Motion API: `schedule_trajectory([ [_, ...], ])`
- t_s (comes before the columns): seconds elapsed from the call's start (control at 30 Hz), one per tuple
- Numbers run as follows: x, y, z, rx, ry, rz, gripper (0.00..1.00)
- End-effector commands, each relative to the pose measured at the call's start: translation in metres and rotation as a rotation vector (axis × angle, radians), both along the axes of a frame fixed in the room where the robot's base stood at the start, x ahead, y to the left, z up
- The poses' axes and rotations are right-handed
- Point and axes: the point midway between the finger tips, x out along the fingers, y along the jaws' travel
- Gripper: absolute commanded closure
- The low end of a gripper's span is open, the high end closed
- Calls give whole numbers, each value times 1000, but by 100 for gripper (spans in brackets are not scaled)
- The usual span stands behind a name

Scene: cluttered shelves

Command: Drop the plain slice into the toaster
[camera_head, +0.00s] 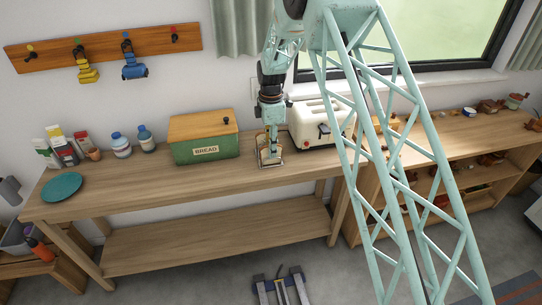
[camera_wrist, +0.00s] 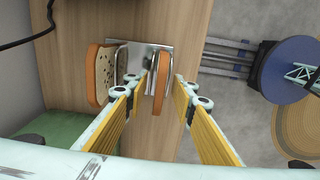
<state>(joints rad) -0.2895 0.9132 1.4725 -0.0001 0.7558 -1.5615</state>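The plain slice (camera_wrist: 162,68) stands on edge in a metal rack (camera_wrist: 139,54) and shows edge-on in the wrist view, with a brown crust. A second slice with dark specks (camera_wrist: 97,75) stands at the rack's left side. My gripper (camera_wrist: 160,84) is open, its yellow fingers on either side of the plain slice, with a gap visible on both sides. In the head view my gripper (camera_head: 271,148) points down over the rack (camera_head: 272,162) on the table. The cream toaster (camera_head: 317,122) stands just right of it, partly hidden behind my arm structure.
A green bread box (camera_head: 205,148) with a wooden lid stands left of the rack. Bottles (camera_head: 121,146), cartons and a teal plate (camera_head: 62,187) are farther left on the table (camera_head: 170,190). The table's front strip is clear. A shelf unit (camera_head: 465,135) with small items stands at right.

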Motion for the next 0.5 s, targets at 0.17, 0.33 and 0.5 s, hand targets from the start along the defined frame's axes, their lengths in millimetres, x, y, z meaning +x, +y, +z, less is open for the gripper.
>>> schedule_trajectory([
  [0.17,0,0,0,0,0,0,76],
  [0.33,0,0,0,0,0,0,81],
  [0.5,0,0,0,0,0,0,97],
])
